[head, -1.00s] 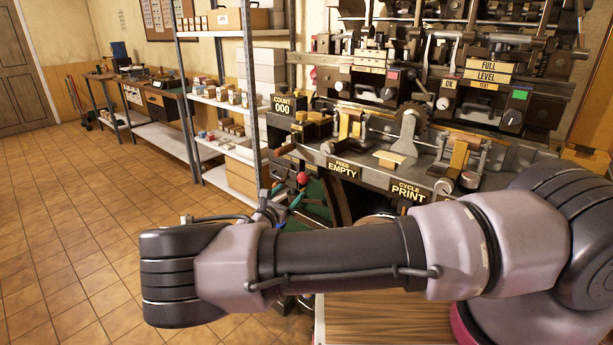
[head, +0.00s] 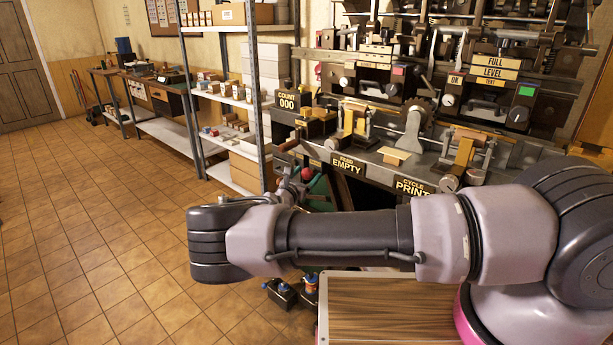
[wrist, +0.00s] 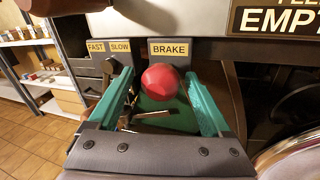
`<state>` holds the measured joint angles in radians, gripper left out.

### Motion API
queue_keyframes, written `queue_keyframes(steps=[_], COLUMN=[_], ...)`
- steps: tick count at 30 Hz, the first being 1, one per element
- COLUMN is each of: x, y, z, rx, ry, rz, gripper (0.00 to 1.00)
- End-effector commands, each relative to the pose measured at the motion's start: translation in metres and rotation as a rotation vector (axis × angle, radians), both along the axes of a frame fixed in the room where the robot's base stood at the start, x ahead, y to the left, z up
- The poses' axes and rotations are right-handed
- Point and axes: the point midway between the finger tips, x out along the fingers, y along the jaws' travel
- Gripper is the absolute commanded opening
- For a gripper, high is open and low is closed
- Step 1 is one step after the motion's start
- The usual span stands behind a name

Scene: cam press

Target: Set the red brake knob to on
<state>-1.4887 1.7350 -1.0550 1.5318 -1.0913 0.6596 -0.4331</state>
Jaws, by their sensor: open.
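The red brake knob (wrist: 162,82) is a round ball below the BRAKE label (wrist: 170,49) in the wrist view. It also shows small in the head view (head: 307,173), below the press's front edge and just past my arm. My gripper (wrist: 160,90) is open, with one teal finger on each side of the knob in the wrist view. I see no finger clearly touching it, and the depth between knob and fingertips is hard to tell. In the head view my arm mostly hides the gripper.
Left of the knob are FAST and SLOW labels (wrist: 108,47) with a dark lever (wrist: 109,68) near my left finger. The press (head: 410,130) stands above, with an EMPTY sign (head: 346,168). Shelves (head: 225,95) stand left; the tiled floor (head: 90,220) is clear.

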Motion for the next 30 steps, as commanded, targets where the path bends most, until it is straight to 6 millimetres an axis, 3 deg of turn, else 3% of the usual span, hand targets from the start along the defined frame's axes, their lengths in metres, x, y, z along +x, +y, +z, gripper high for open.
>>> queue_keyframes(steps=[1, 6, 7, 14, 22, 29, 30], x=[0.000, 0.000, 0.000, -0.003, -0.031, -0.032, -0.032], y=[0.000, 0.000, 0.000, 0.003, 0.025, 0.026, 0.026], z=[0.000, 0.000, 0.000, 0.000, 0.000, -0.001, -0.001], rx=[0.000, 0.000, 0.000, 0.001, 0.000, 0.000, 0.001], ry=[0.000, 0.000, 0.000, 0.000, 0.001, 0.001, 0.002], rz=[0.000, 0.000, 0.000, 0.001, 0.001, 0.002, 0.002], gripper=[0.71, 0.06, 0.00, 0.00, 0.00, 0.00, 0.60])
